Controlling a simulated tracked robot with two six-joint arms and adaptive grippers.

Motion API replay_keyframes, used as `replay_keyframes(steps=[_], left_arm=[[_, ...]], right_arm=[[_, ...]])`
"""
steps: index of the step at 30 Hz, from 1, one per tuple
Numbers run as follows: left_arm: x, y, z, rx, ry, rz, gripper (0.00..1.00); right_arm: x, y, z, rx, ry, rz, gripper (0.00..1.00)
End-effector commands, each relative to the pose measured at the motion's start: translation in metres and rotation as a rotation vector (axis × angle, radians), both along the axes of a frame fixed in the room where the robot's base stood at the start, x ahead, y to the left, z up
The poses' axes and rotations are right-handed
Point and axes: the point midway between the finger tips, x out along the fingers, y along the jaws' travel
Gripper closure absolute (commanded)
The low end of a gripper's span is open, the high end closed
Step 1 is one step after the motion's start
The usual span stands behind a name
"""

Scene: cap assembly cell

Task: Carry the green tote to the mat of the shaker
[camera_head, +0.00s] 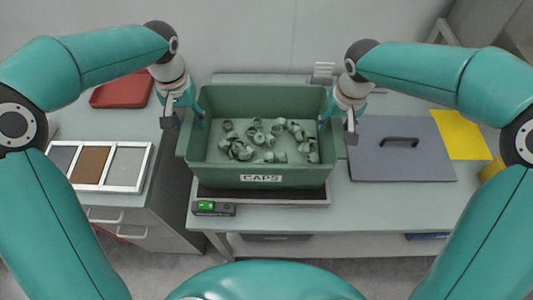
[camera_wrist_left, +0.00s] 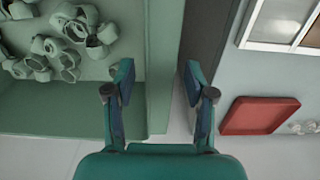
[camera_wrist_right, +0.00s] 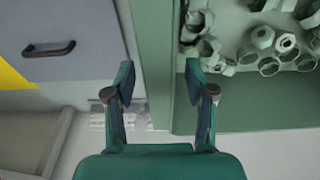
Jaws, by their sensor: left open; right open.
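The green tote (camera_head: 258,166), labelled CAPS, stands upright on a dark low platform (camera_head: 258,197) on the bench and holds many grey-green caps (camera_head: 240,150). My left gripper (camera_head: 186,118) is open at the tote's left side; in the left wrist view (camera_wrist_left: 158,82) the tote's side rim (camera_wrist_left: 160,60) runs between the fingertips. My right gripper (camera_head: 339,123) is open at the right side; in the right wrist view (camera_wrist_right: 158,85) the rim (camera_wrist_right: 155,50) lies between its fingertips. I cannot tell whether either touches the rim. I cannot tell which surface is the shaker's mat.
A small box with a green display (camera_head: 212,208) sits at the platform's front. Right of the tote lies a grey lid-like panel with a black handle (camera_head: 400,150), then a yellow sheet (camera_head: 461,134). At left are a sectioned white-framed tray (camera_head: 127,167) and a red tray (camera_head: 122,91).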

Motion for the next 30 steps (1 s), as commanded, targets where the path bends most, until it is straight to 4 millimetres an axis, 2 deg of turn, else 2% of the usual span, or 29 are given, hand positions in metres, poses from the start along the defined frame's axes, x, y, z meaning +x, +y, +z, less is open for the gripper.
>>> replay_keyframes(steps=[5,12,18,25,30], left_arm=[[0.001,-0.001,0.026,-0.001,-0.006,0.0,0.45],[0.002,0.0,0.074,-0.001,-0.005,0.0,0.45],[0.001,0.0,0.103,0.0,-0.003,0.0,0.45],[0.0,0.0,0.114,0.001,0.0,0.0,0.45],[0.0,0.0,0.114,0.001,0.0,0.0,0.45]], right_arm=[[0.0,0.0,0.0,0.001,0.0,0.0,0.45],[0.0,0.0,0.0,0.001,0.0,0.0,0.45],[0.0,0.0,0.0,0.001,0.0,0.0,0.45],[0.0,0.001,0.01,0.001,-0.004,-0.001,0.45],[-0.004,0.001,0.037,0.003,-0.006,0.0,0.45]])
